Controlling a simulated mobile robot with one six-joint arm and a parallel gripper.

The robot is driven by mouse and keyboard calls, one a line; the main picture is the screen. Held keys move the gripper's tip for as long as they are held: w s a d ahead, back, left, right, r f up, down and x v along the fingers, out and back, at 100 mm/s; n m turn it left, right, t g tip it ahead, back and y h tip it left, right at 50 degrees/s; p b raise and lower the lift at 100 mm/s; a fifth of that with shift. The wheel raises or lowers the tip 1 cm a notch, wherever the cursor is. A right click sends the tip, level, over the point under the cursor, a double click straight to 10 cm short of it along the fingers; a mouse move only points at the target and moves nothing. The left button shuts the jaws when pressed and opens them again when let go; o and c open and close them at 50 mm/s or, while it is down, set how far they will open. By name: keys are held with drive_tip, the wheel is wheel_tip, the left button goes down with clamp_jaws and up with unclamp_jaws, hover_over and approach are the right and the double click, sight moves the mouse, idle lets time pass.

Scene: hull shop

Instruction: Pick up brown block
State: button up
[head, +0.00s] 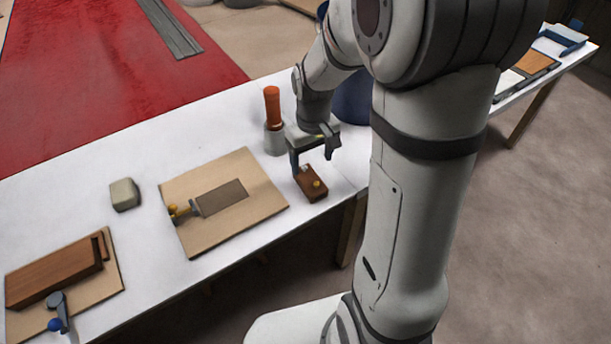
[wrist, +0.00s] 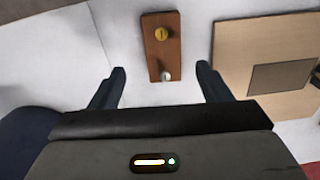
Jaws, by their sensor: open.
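The brown block (head: 311,187) lies on the white table near its front edge, with a yellow knob on its top. In the wrist view the brown block (wrist: 161,47) shows a yellow knob and a smaller silvery one. My gripper (head: 315,155) is open and empty, above the block's far end. In the wrist view my gripper (wrist: 161,72) has its two fingers apart, with the block's near end between their lines and most of it beyond the tips. No contact shows.
An orange-handled tool (head: 272,108) in a grey holder (head: 274,140) stands close to my gripper's left. A tan board (head: 245,163) with a grey patch lies left of the block. A grey-beige block (head: 124,195) and a wooden piece (head: 55,272) are farther left. A blue container (head: 352,100) stands behind.

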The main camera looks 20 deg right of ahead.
sight(310, 179)
drive_tip(key=f, duration=0.7)
drive_tip(key=shift+s+a+b, duration=0.1)
drive_tip(key=shift+a+b, duration=0.15)
drive_tip(key=shift+b, duration=0.1)
drive_tip(key=shift+c, duration=0.3)
drive_tip(key=c, duration=1.1)
